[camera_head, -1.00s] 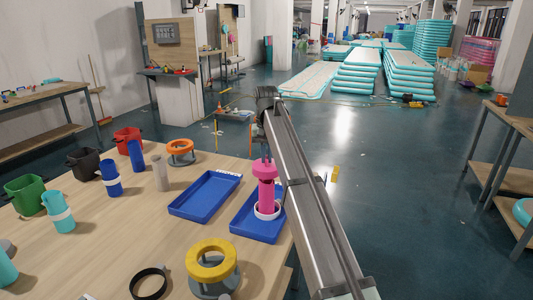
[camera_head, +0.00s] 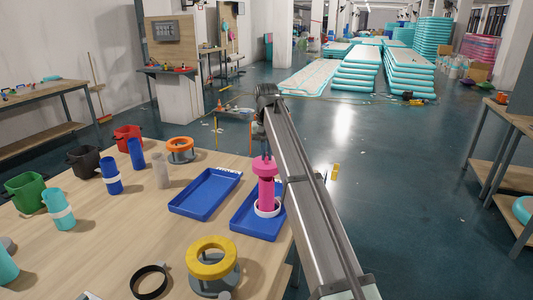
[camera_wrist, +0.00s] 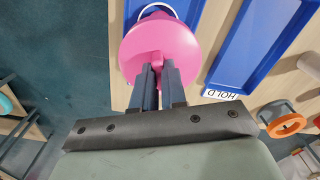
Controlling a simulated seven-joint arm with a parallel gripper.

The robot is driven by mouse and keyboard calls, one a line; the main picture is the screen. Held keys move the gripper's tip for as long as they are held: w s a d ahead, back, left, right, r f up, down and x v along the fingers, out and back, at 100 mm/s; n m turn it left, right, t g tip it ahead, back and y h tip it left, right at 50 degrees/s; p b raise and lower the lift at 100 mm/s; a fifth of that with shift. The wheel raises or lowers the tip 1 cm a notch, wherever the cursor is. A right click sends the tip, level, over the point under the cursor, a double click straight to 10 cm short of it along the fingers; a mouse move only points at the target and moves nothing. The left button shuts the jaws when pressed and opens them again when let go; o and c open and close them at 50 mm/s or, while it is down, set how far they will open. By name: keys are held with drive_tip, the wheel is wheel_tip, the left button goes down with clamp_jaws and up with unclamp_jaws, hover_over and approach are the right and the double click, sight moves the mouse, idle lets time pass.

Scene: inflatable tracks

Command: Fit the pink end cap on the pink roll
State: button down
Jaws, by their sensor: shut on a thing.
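The pink roll (camera_head: 266,194) stands upright in the right blue tray (camera_head: 246,229), with a white ring (camera_head: 267,208) around its lower part. The pink end cap (camera_head: 265,170) is at the top of the roll; I cannot tell whether it is fully seated. My gripper (camera_head: 265,157) is above the cap, shut on its raised middle part. In the wrist view, the cap (camera_wrist: 185,48) is a wide pink disc under my gripper (camera_wrist: 158,68), whose fingers are close together on it. The cap hides the roll there.
An empty blue tray (camera_head: 194,208) lies left of the roll's tray. A yellow ring on a grey stand (camera_head: 212,261) and a black ring (camera_head: 150,283) are nearer the front. An orange ring (camera_head: 180,145), several cups and tubes stand left. Bare wood lies between them.

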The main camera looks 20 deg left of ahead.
sight(266, 161)
drive_tip(key=shift+f, duration=1.75)
idle(0.7)
drive_tip(key=c, duration=1.1)
unclamp_jaws()
drive_tip(key=shift+r, duration=3.45)
